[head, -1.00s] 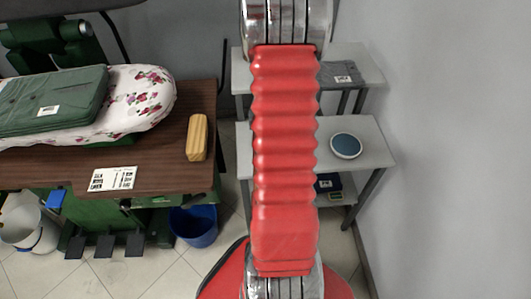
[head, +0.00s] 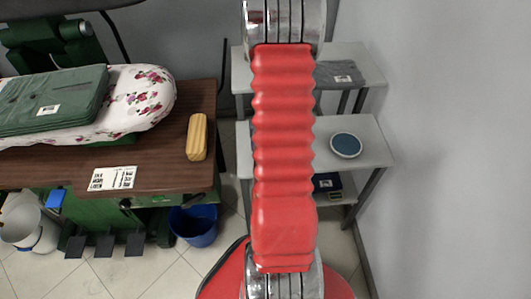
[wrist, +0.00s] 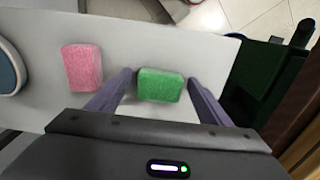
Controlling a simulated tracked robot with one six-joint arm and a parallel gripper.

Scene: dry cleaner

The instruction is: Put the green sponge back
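The green sponge (wrist: 160,85) lies on a light grey shelf top (wrist: 118,30) in the wrist view. My gripper (wrist: 160,82) is open, with one dark finger to the left of the sponge and one to the right. The sponge sits between the fingertips, with a gap on the left side and a smaller one on the right. A pink sponge (wrist: 82,68) lies to the left, outside the fingers. In the head view my red arm hides the sponges and the gripper.
A round blue-topped dish (head: 346,145) stands on the grey shelf unit (head: 372,150); its edge shows in the wrist view (wrist: 8,70). A brown table (head: 160,175) at the left carries a yellow block (head: 197,137). A blue bucket (head: 194,226) stands on the floor. A wall closes the right.

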